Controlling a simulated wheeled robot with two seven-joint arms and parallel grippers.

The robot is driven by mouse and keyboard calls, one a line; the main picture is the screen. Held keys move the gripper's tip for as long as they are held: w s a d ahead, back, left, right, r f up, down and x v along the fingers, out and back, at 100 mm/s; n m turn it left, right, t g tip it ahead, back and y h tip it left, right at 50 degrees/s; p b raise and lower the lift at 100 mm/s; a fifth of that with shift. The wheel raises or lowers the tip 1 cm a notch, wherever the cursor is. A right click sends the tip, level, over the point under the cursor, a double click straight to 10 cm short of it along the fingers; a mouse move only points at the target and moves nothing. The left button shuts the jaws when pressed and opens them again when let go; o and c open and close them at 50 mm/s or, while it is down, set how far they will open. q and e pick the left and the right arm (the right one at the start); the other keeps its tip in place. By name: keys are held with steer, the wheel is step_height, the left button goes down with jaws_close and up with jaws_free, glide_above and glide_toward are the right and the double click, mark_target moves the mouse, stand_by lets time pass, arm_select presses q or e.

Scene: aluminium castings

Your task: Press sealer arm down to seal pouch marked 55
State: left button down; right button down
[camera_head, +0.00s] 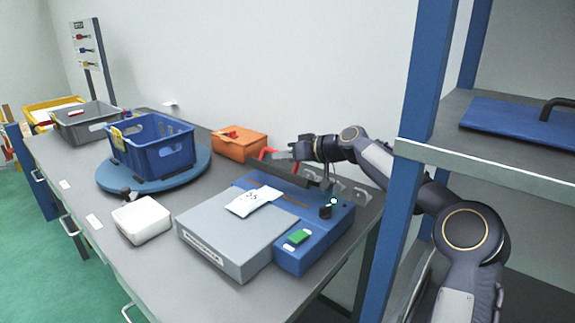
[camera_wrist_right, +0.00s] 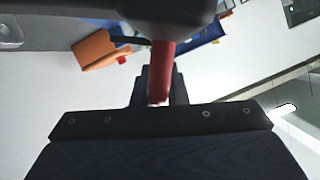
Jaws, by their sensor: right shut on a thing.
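The blue sealer (camera_head: 291,263) stands on the bench with a grey platform (camera_head: 225,240) at its left. The white pouch (camera_head: 250,203), with a printed number that looks like 55, lies across the platform and the sealer's blue edge. The dark sealer arm (camera_head: 300,184) is raised at the back of the sealer, with a red handle (camera_head: 266,153) at its left end. My right gripper (camera_head: 281,155) is shut on this handle; the red bar (camera_wrist_right: 161,72) shows between its fingers in the wrist view. My left gripper is not in view.
A blue crate (camera_head: 165,156) sits on a round blue turntable (camera_head: 110,182). An orange box (camera_head: 240,149) stands behind the sealer and a white box (camera_head: 142,220) left of it. A blue shelf post (camera_head: 402,150) stands close to my right arm.

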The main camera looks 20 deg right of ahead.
steer(key=shift+s+a+f+n+b, duration=0.2)
steer(key=shift+a+f+n+b, duration=0.1)
steer(key=shift+b, duration=0.25)
steer(key=c, duration=1.5)
jaws_free()
steer(key=shift+o, duration=0.2)
steer(key=v, duration=0.8)
steer(key=shift+b, duration=0.4)
